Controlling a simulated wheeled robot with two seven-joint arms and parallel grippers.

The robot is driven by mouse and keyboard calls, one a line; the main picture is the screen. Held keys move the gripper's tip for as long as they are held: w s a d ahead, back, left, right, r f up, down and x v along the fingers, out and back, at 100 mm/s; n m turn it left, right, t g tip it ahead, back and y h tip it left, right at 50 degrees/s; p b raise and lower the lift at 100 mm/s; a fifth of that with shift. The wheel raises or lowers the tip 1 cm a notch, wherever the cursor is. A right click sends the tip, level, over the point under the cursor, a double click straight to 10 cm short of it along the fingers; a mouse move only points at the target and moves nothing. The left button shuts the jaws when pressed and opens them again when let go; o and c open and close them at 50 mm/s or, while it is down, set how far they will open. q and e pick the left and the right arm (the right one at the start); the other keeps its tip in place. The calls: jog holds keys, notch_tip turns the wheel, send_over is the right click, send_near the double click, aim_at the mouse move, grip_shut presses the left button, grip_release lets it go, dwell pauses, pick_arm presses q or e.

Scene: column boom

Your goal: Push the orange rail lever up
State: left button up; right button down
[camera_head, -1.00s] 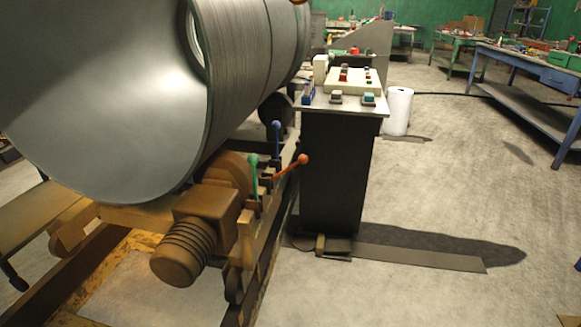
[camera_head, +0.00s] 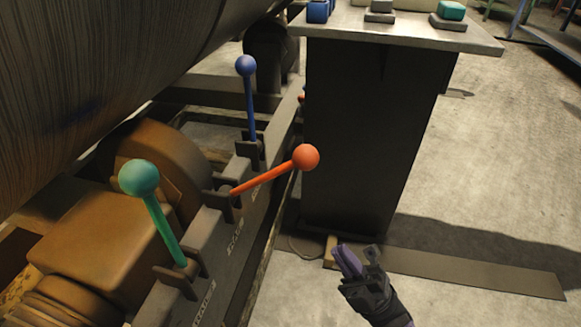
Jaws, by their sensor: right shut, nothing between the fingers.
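The orange lever (camera_head: 268,177) is on the rail (camera_head: 240,245) in the middle of the head view. Its rod slants up and to the right from its bracket, ending in a round orange knob, and it leans lower than its neighbours. A blue lever (camera_head: 249,105) stands nearly upright behind it, and a green lever (camera_head: 163,222) stands nearly upright in front. My right gripper (camera_head: 350,254) is shut and empty, below and to the right of the orange knob, apart from it. My left gripper is out of view.
A dark control pedestal (camera_head: 365,140) with a light top stands just behind and right of the orange knob. A large metal cylinder (camera_head: 120,60) hangs over the upper left. A brown motor housing (camera_head: 105,240) is at lower left. Open floor (camera_head: 480,190) lies to the right.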

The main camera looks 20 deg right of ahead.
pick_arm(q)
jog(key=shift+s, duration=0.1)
pick_arm(e)
jog(key=shift+s+r, duration=0.1)
jog(key=shift+s, duration=0.05)
send_near(264, 178)
jog(key=d+r, duration=0.1)
jog(key=d, duration=0.1)
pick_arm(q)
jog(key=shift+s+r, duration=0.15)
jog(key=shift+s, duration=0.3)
pick_arm(e)
jog(key=x, duration=0.6)
jog(key=shift+a+r, duration=0.2)
jog(key=shift+r, duration=0.3)
pick_arm(q)
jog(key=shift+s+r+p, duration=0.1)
jog(key=shift+p, duration=0.2)
